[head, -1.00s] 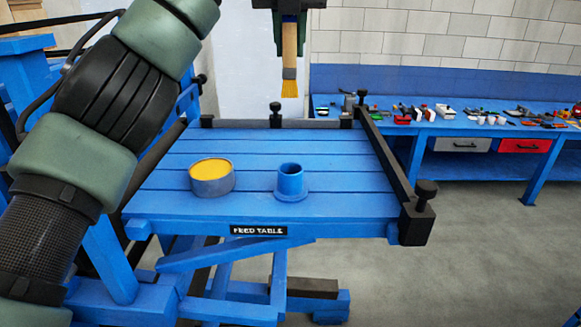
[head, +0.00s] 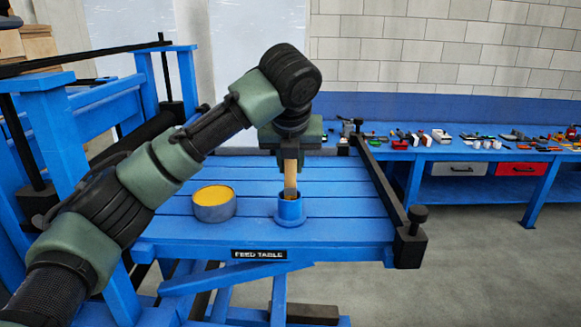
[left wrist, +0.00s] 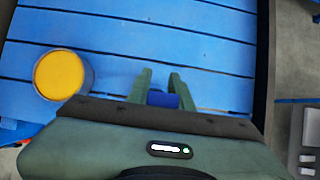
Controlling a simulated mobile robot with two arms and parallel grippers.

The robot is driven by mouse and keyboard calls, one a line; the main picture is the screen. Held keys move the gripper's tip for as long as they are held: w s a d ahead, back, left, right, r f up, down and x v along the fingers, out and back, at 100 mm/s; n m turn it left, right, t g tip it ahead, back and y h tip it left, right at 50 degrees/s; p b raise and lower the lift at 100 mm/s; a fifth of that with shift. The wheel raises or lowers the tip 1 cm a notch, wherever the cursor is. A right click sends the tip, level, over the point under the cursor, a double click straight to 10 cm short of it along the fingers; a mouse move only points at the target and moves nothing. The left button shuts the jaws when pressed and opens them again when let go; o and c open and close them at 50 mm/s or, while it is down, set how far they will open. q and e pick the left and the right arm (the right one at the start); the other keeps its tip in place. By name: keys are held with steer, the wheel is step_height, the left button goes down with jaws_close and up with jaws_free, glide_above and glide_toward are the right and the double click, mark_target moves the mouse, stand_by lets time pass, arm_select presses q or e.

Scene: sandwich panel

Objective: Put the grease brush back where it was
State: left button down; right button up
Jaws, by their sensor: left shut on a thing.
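The grease brush (head: 291,178) hangs upright below my left gripper (head: 290,162), which is shut on its upper handle. Its lower end goes down into the mouth of the blue round holder (head: 290,211) on the feed table (head: 345,230). The bristles are hidden inside the holder. I cannot tell whether the brush rests on the holder's bottom. In the left wrist view my left gripper's green fingers (left wrist: 160,88) point over the table, with a blue part between them. My right gripper is not in view.
An open tin of yellow grease (head: 213,205) stands just left of the holder, and also shows in the left wrist view (left wrist: 62,76). Black rails edge the table. A blue workbench (head: 400,150) with tools stands behind at right. The table's right part is clear.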

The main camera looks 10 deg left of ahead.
arm_select(q)
steer(key=shift+f, duration=0.6)
steer(key=shift+w+a+f, duration=0.15)
steer(key=shift+w+f, duration=0.05)
steer(key=shift+f, duration=0.25)
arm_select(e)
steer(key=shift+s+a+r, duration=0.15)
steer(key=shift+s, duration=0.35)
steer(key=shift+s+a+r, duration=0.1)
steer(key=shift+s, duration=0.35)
arm_select(q)
steer(key=shift+s, duration=0.1)
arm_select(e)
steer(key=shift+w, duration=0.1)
arm_select(q)
steer(key=c, duration=1.3)
jaws_free()
steer(key=shift+o, duration=0.2)
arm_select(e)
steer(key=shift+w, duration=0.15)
